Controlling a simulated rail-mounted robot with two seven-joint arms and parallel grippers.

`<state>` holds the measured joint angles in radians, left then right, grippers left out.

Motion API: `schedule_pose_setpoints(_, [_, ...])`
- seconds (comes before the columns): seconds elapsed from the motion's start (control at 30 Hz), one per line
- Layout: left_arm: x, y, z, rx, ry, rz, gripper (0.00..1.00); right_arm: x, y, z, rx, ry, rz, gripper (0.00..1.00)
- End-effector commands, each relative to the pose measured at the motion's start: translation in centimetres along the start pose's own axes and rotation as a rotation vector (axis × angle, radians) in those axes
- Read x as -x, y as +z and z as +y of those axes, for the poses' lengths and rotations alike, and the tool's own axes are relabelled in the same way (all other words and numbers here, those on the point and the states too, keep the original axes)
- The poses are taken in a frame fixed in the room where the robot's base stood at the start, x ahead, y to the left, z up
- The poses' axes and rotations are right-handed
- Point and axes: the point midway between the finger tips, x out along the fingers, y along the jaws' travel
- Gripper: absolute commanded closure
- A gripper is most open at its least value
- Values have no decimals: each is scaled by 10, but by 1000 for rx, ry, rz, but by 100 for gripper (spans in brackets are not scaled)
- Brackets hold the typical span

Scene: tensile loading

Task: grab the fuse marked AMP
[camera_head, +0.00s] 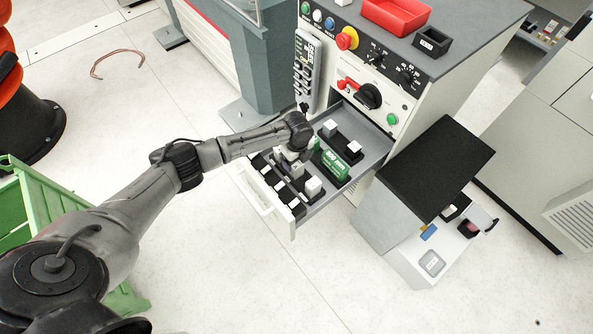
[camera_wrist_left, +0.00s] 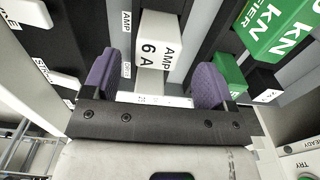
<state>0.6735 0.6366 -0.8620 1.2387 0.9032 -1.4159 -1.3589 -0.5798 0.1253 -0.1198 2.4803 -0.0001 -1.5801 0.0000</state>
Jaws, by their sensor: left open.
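The AMP fuse (camera_wrist_left: 158,52) is a white block marked "AMP 6 A", set in a black holder in the drawer. In the left wrist view my left gripper (camera_wrist_left: 160,80) is open, with one purple finger pad on each side of the fuse. Whether the pads touch it I cannot tell. In the head view my left gripper (camera_head: 290,160) reaches down into the open drawer (camera_head: 292,222), and the arm hides much of the fuse there. My right gripper is not in view.
Green blocks marked "KN" (camera_wrist_left: 275,28) sit beside the fuse. Other white fuses (camera_head: 313,186) stand in black holders in the drawer. A control panel (camera_head: 370,75) rises behind it, and a black-topped cabinet (camera_head: 435,165) stands to the right. A green crate (camera_head: 60,210) is at left.

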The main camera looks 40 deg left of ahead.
Motion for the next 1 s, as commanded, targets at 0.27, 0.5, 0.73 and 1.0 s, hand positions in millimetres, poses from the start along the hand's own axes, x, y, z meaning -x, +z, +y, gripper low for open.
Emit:
schedule_pose_setpoints(0.27, [-38, 0, 2, 1, 1, 1, 21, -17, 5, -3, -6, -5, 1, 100])
schedule_pose_setpoints(0.5, [-41, 1, 3, 0, 0, 0, 21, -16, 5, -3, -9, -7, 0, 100])
schedule_pose_setpoints(0.73, [-41, 1, 3, 0, 0, 0, 39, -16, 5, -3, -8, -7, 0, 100])
schedule_pose_setpoints(1.0, [-41, 1, 3, 0, 0, 0, 65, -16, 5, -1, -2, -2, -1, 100])
